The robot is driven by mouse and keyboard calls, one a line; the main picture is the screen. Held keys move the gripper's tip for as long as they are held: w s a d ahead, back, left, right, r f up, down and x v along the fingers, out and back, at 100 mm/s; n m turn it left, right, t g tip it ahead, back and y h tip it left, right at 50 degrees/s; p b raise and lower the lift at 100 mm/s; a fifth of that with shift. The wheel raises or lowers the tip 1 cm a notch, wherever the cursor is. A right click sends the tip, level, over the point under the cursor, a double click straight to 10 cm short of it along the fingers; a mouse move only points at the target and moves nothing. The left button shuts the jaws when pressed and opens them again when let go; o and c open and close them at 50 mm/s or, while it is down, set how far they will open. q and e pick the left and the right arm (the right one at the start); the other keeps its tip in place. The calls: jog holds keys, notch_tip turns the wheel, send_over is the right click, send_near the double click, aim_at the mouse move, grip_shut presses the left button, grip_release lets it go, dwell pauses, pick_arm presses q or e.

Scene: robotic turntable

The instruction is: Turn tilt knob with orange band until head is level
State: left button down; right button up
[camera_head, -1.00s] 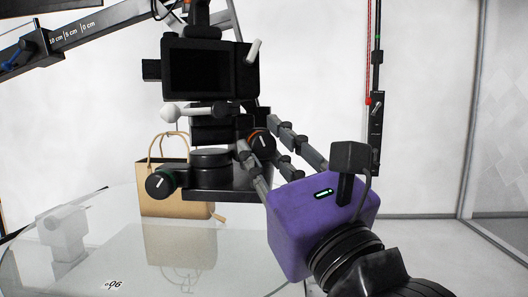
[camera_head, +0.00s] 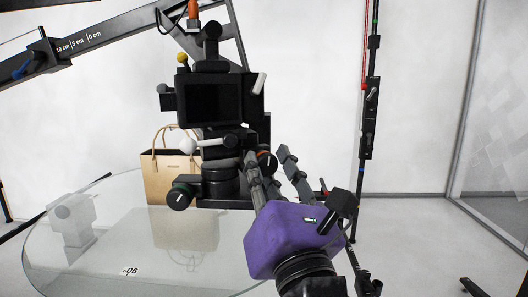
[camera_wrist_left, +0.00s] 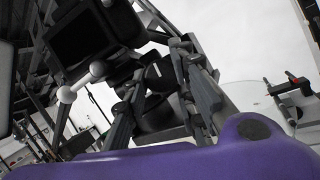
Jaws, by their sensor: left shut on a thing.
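The tilt knob with an orange band (camera_head: 267,160) sits on the right side of the black head (camera_head: 215,183) and is partly covered by fingers. In the left wrist view the knob (camera_wrist_left: 160,76) shows its white pointer line between the fingers. My left gripper (camera_head: 266,155), with a purple body, reaches up from the lower right and is shut on this knob. Its fingers (camera_wrist_left: 158,68) lie on either side of the knob. A black camera with a dark screen (camera_head: 211,100) is mounted on the head; I cannot tell exactly how level it is. My right gripper is not in view.
A second knob with a green band (camera_head: 181,196) is at the head's lower left. A white ball-ended handle (camera_head: 188,146) sticks out left. A tan bag (camera_head: 158,187) stands behind. The round glass table (camera_head: 95,240) is mostly clear. A dark pole (camera_head: 371,110) stands to the right.

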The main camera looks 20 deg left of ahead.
pick_arm(q)
jog(key=shift+s+a+r+m+h+p, duration=0.15)
jog(key=shift+r+m+h+p, duration=0.35)
jog(key=shift+m+p, duration=0.5)
jog(key=shift+t, duration=0.3)
jog(key=c, duration=1.5)
grip_release()
jog(key=shift+s, duration=0.1)
jog(key=shift+c, duration=0.2)
jog(key=shift+f, duration=0.25)
jog(key=shift+s+d+f, duration=0.1)
jog(key=shift+d+f, duration=0.1)
jog(key=v, duration=1.1)
jog(key=shift+s+r, duration=0.15)
jog(key=shift+s, duration=0.1)
